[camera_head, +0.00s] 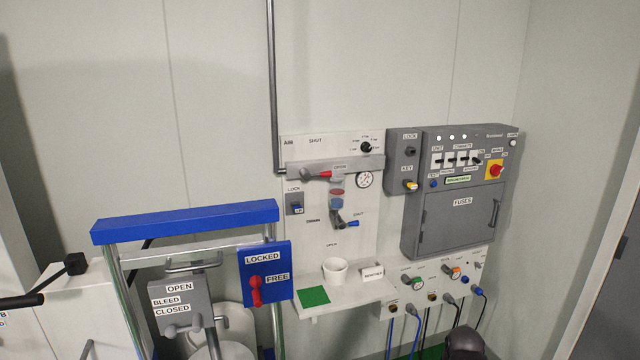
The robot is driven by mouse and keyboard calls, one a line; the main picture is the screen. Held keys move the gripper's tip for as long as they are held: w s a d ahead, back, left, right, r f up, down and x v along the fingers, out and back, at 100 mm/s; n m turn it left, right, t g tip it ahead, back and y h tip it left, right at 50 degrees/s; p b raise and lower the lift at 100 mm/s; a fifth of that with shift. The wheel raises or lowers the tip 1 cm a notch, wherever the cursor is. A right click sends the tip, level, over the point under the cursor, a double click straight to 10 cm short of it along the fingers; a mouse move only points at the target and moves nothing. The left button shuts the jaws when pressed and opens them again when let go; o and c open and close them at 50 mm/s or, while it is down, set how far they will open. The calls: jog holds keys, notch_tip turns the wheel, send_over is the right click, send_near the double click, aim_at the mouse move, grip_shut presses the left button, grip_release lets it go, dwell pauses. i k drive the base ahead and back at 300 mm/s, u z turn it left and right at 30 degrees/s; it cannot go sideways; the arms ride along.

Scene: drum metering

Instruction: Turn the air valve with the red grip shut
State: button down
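The air valve's red grip (321,174) shows small on the white wall panel (300,158), against a grey horizontal pipe piece. The lever lies roughly level, along the pipe, with a small label that seems to read OPEN just right of it. The word SHUT is printed above it, and AIR is at the panel's upper left. A round gauge (364,180) sits to the right of the valve. My gripper cannot be made out in this view.
Below are a filter bowl (336,200), a white cup (335,269) and a green pad (314,296) on a shelf. A blue-topped frame (186,222) with a LOCKED/FREE plate (265,273) stands front left. A grey fuse cabinet (453,215) is right. A dark rounded object (465,343) is at the bottom.

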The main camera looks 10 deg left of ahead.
aim_at(306, 175)
jog(key=i, duration=0.9)
jog(key=z, duration=0.05)
